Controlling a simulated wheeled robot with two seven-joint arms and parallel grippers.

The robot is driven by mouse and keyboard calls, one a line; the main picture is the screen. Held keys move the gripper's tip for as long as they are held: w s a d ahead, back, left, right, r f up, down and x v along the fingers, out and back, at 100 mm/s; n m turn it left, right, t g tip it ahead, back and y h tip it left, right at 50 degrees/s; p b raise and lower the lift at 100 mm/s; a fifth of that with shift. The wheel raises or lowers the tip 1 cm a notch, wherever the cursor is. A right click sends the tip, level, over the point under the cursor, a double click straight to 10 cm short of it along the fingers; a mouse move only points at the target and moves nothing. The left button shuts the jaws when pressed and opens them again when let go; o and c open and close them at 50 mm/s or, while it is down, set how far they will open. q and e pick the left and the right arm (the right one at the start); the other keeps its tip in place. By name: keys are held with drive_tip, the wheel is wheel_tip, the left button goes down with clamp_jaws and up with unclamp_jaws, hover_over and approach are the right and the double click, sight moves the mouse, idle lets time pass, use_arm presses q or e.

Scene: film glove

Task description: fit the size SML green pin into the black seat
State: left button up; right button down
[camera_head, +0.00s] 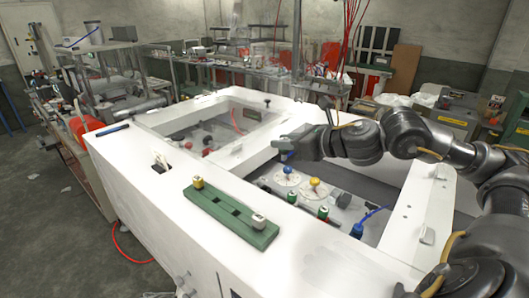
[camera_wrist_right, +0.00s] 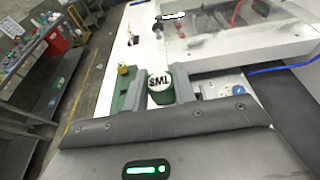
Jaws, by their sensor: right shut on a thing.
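The green pin (camera_wrist_right: 160,90) has a white top marked SML. In the right wrist view it sits between the two grey fingers of my right gripper (camera_wrist_right: 161,92), which is shut on it. In the head view my right gripper (camera_head: 282,143) is above the white bench, near the far side of the open bay. The held pin cannot be made out clearly there. I cannot pick out the black seat with certainty; a small dark fitting (camera_head: 343,200) shows in the bay among other parts. My left gripper is not in view.
A green block (camera_head: 228,222) with a yellow pin (camera_head: 198,183) and a grey-white pin (camera_head: 258,220) lies on the white bench (camera_head: 140,165). The bay holds dials with a blue knob (camera_head: 287,170) and a yellow knob (camera_head: 315,182), plus green-and-white parts (camera_head: 323,212) and a blue connector (camera_head: 357,230).

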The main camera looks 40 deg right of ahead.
drive_tip(key=shift+a+r, duration=0.15)
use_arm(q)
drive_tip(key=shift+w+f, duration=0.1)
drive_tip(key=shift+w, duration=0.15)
use_arm(e)
drive_tip(key=shift+d, duration=0.25)
drive_tip(key=shift+d, duration=0.1)
